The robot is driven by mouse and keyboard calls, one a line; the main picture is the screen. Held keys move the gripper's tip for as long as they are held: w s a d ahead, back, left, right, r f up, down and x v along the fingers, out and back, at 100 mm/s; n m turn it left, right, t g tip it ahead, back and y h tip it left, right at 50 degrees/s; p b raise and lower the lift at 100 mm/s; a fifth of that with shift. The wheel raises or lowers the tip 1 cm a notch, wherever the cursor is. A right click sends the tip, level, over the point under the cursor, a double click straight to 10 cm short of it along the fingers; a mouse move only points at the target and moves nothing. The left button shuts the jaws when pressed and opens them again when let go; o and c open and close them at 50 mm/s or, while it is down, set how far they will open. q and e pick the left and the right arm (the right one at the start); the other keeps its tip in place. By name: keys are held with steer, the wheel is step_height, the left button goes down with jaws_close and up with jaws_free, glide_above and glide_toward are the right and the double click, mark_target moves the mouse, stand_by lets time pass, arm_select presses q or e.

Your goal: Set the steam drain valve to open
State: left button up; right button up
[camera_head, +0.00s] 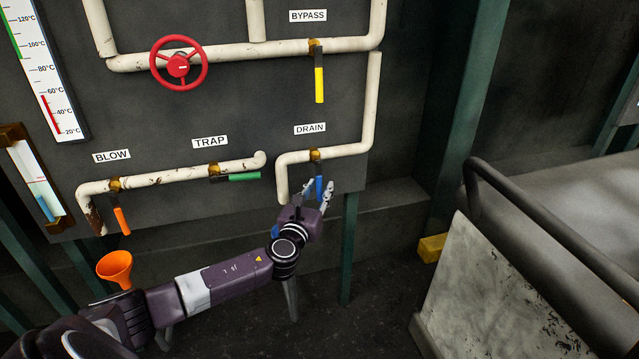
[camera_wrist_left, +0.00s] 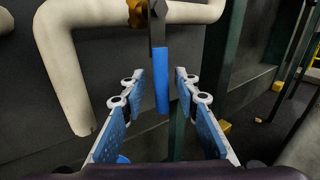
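The drain valve has a blue lever handle (camera_head: 319,188) that hangs straight down, crosswise to the level pipe (camera_head: 340,151) under the DRAIN label (camera_head: 310,128). My left gripper (camera_head: 317,190) is at the handle, with its fingers spread. In the left wrist view the blue handle (camera_wrist_left: 161,80) hangs between the two open fingers (camera_wrist_left: 158,100), nearer their tips, with a visible space on each side. The brass valve body (camera_wrist_left: 140,12) is at the top of that view. My right gripper is not in view.
A yellow bypass lever (camera_head: 319,85) hangs above. The green trap lever (camera_head: 244,177) lies along its pipe. An orange blow lever (camera_head: 122,220) hangs at the left, above an orange funnel (camera_head: 116,268). A red handwheel (camera_head: 179,65) is higher up. A green post (camera_head: 349,245) stands below the panel.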

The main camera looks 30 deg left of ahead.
arm_select(q)
steer(key=shift+s+d+r, duration=0.15)
steer(key=shift+s+r, duration=0.05)
steer(key=shift+c, duration=0.8)
steer(key=shift+f, duration=0.1)
jaws_close()
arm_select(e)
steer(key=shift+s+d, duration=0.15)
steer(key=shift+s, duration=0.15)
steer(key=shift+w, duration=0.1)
